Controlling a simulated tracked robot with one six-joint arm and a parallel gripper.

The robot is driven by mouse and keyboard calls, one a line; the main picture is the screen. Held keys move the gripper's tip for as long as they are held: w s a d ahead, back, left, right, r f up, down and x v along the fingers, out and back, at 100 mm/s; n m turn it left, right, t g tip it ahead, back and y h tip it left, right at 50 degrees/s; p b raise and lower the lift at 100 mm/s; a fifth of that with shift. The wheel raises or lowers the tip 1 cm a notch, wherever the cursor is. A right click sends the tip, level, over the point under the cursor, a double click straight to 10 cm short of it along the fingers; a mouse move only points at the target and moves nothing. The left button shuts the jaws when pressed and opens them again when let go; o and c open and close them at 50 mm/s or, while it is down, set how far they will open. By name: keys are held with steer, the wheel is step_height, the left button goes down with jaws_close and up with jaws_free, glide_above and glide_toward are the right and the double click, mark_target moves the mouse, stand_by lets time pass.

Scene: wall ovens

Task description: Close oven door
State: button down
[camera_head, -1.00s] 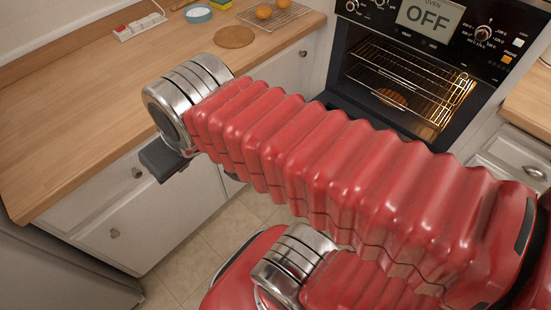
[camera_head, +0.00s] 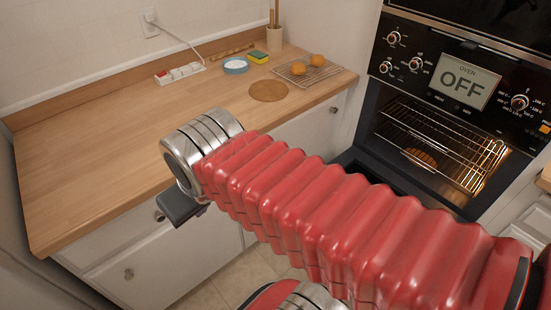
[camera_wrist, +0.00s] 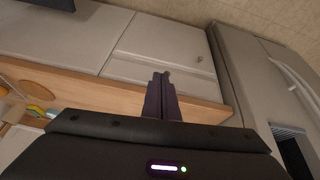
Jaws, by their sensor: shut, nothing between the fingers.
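The oven (camera_head: 480,110) is at the right in the head view, with its lit cavity and wire rack (camera_head: 440,140) exposed. Its door (camera_head: 362,162) is lowered; only a dark strip shows below the cavity, and my red arm hides most of it. My gripper (camera_wrist: 161,88) shows in the wrist view with its two dark fingers together and nothing between them. It is away from the door, in front of the white cabinets left of the oven. In the head view the fingers are hidden; only a dark part of my wrist end shows.
A wooden counter (camera_head: 110,150) runs along the left wall. It holds a power strip (camera_head: 180,73), a blue-rimmed bowl (camera_head: 236,65), a round board (camera_head: 268,91) and a cooling rack (camera_head: 306,72). White cabinets (camera_head: 140,265) stand below. A grey fridge (camera_wrist: 255,70) shows in the wrist view.

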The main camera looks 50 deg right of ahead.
steer(key=w+d+f+n+g+h, duration=0.3)
steer(key=d+f+n+g+h, duration=0.15)
steer(key=d+f, duration=1)
steer(key=w+d+f+n+g+h, duration=0.25)
steer(key=d+f+g+h, duration=0.35)
steer(key=d+f, duration=0.85)
steer(key=s+d+f+n+t+h, duration=0.1)
steer(key=s+d+f+n, duration=0.1)
steer(key=f, duration=0.7)
steer(key=s+d+f+n+t, duration=0.2)
steer(key=s+f+n, duration=0.1)
steer(key=f, duration=0.6)
steer(key=s+d+f+n+t+h, duration=0.1)
steer(key=s+d+f+n, duration=0.1)
steer(key=f+n, duration=0.3)
step_height(320, 180, down, 5)
steer(key=shift+s+d+r+h, duration=0.1)
steer(key=shift+s+d+h, duration=0.3)
steer(key=shift+d, duration=0.2)
steer(key=shift+d, duration=0.15)
